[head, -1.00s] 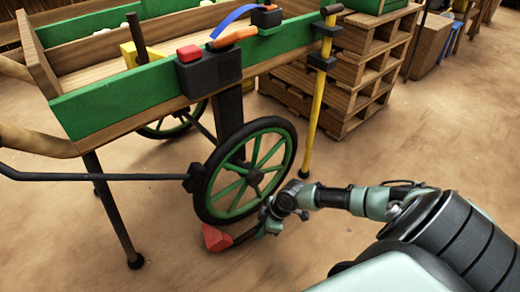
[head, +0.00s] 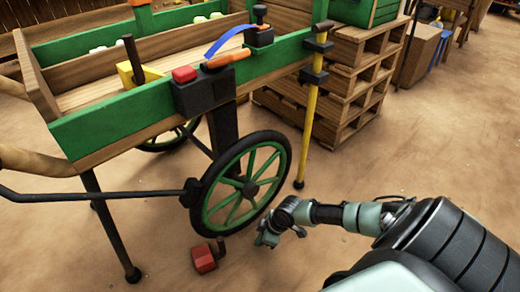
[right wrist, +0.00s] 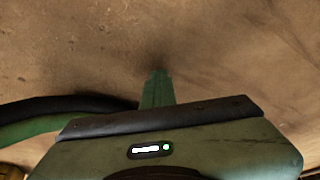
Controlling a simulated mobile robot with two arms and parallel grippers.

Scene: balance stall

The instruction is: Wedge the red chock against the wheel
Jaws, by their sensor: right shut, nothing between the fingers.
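The red chock (head: 204,259), with a dark handle, lies on the ground just below the near wheel (head: 241,186) of the cart. The wheel has a black tyre and green spokes. I cannot tell whether the chock touches the tyre. My right gripper (head: 268,240) is low over the ground, right of the chock and apart from it. In the right wrist view its fingers (right wrist: 157,78) are together with nothing between them, and the tyre (right wrist: 62,108) shows at the left. The chock does not show there. My left gripper is out of view.
The green and wooden cart (head: 130,118) stands above the wheel, with a leg (head: 112,228) left of the chock. A yellow post (head: 312,120) stands behind the wheel. Wooden pallets (head: 350,85) are stacked at the back. The sandy ground at front left is clear.

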